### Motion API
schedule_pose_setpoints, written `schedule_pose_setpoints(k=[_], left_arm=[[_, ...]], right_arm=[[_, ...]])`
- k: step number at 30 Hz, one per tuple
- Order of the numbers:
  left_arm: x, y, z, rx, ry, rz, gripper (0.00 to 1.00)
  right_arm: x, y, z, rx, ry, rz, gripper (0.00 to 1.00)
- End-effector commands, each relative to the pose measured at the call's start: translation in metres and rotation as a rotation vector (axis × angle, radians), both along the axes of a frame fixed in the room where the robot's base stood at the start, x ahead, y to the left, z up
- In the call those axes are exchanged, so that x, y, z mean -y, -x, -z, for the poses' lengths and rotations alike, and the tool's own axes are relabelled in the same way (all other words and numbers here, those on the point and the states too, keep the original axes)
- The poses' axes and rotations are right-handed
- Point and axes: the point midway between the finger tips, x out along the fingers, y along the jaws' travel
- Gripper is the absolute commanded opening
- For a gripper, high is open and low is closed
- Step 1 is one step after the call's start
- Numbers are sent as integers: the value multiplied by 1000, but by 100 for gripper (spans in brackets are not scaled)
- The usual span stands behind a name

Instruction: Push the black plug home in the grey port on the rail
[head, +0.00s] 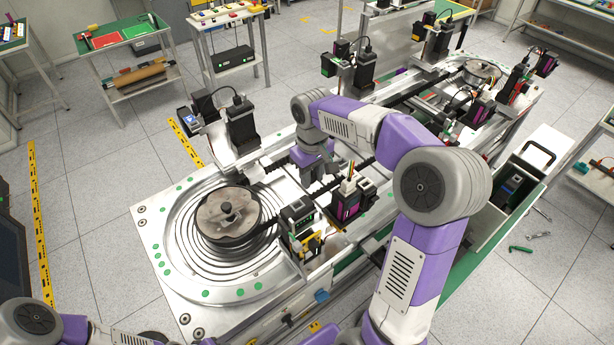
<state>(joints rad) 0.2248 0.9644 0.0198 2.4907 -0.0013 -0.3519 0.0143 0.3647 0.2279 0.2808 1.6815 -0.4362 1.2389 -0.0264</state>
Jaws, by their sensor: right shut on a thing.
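My right arm reaches in from the bottom right and arches over the machine. Its gripper (318,178) points down at the machine's middle, just right of the round grey hub. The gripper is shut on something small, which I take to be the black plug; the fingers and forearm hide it. I cannot make out the grey port, or whether the plug touches it. The silver rail (362,208) runs along the machine beside the gripper. My left arm shows only at the bottom left edge; its gripper is out of view.
The round hub (228,212) sits on the machine's left end. Black and magenta units (346,203) stand close to the right gripper, with a black sensor post (241,122) behind left. Side tables (122,45) stand at the back. Open floor (110,180) lies to the left.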

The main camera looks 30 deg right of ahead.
Motion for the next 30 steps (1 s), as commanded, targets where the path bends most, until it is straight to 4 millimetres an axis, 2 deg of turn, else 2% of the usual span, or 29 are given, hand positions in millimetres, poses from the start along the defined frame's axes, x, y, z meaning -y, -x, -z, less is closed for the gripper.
schedule_pose_setpoints(k=[14, 30], left_arm=[[0, 0, -14, 0, 0, 0, 43], [0, 0, -19, 0, 0, 0, 43]], right_arm=[[29, -8, -1, 1, 0, 2, 2], [60, -16, 0, 0, -1, 2, 2]])
